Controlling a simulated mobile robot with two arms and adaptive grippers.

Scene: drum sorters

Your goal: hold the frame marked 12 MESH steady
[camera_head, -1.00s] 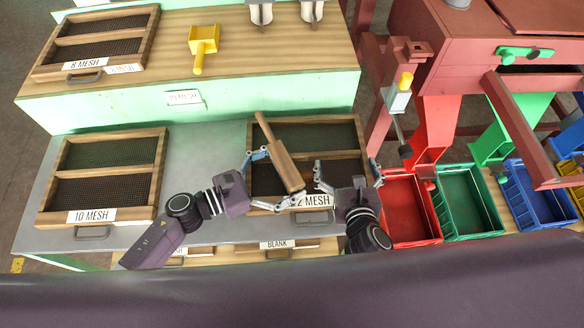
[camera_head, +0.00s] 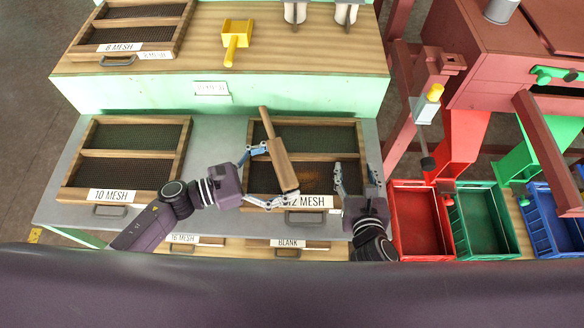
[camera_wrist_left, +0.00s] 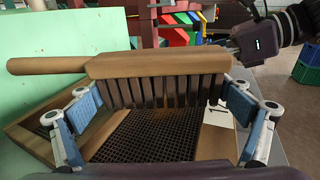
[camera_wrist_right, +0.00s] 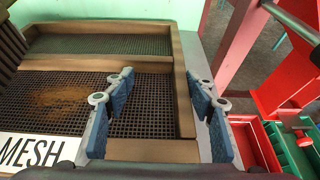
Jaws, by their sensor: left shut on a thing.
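The 12 MESH frame (camera_head: 330,157) lies on the grey worktop, a wooden frame with a middle bar and two dark mesh panels. Its label faces the front, and a rust-brown patch of grains shows on the near mesh (camera_wrist_right: 65,97). My left gripper (camera_head: 280,172) is shut on a wooden brush (camera_head: 284,168), held over the frame's left part; its dark bristles show in the left wrist view (camera_wrist_left: 160,66). My right gripper (camera_head: 357,175) is open at the frame's right front corner. In the right wrist view (camera_wrist_right: 165,85) its fingers stand apart around the right rail.
The 10 MESH frame (camera_head: 125,163) lies to the left. A raised shelf behind holds the 8 MESH frame (camera_head: 130,48) and a yellow scoop (camera_head: 236,37). Red (camera_head: 420,222), green (camera_head: 483,222) and blue (camera_head: 548,220) bins stand at right beside a red machine (camera_head: 535,50).

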